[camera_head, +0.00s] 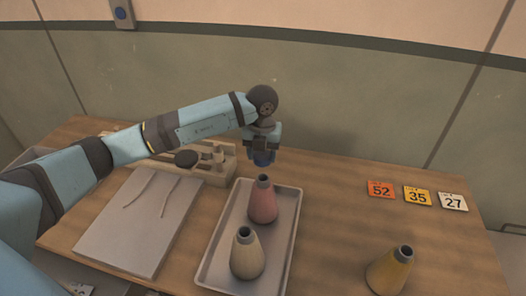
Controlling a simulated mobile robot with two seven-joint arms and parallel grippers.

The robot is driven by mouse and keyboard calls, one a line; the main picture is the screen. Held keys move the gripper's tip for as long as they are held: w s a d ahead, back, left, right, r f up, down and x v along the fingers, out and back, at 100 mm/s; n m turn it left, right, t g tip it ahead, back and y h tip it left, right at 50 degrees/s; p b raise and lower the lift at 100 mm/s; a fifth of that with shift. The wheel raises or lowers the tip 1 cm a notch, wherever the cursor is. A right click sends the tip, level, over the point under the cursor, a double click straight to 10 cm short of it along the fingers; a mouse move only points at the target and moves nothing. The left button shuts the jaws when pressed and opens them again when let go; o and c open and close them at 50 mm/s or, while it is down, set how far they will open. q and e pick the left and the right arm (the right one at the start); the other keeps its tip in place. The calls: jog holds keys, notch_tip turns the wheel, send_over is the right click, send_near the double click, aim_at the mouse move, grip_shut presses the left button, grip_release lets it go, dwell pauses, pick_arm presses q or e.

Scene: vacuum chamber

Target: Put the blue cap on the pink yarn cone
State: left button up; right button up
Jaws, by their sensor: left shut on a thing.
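The pink yarn cone (263,203) stands upright at the far end of a grey tray (213,272), its dark top bare. My left gripper (264,150) points down just above and behind the cone. It is shut on the blue cap (263,158), which shows below the fingers. The cap appears apart from the cone's top. My right gripper is not in view.
A cream cone (247,256) stands nearer on the tray. A yellow cone (390,272) stands at the right on the wooden table. A wooden rack (215,172) and a grey board (140,222) lie left. Number cards (417,196) lie at the back right. The table between tray and yellow cone is clear.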

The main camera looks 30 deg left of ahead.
pick_arm(q)
jog(key=shift+w+f, duration=0.15)
jog(key=shift+f, duration=0.15)
notch_tip(320, 180, down, 4)
jog(key=b, duration=0.3)
jog(key=shift+f+b, duration=0.2)
jog(key=shift+b, duration=0.1)
jog(key=shift+f+b, duration=0.3)
jog(key=shift+f, duration=0.2)
dwell(0.7)
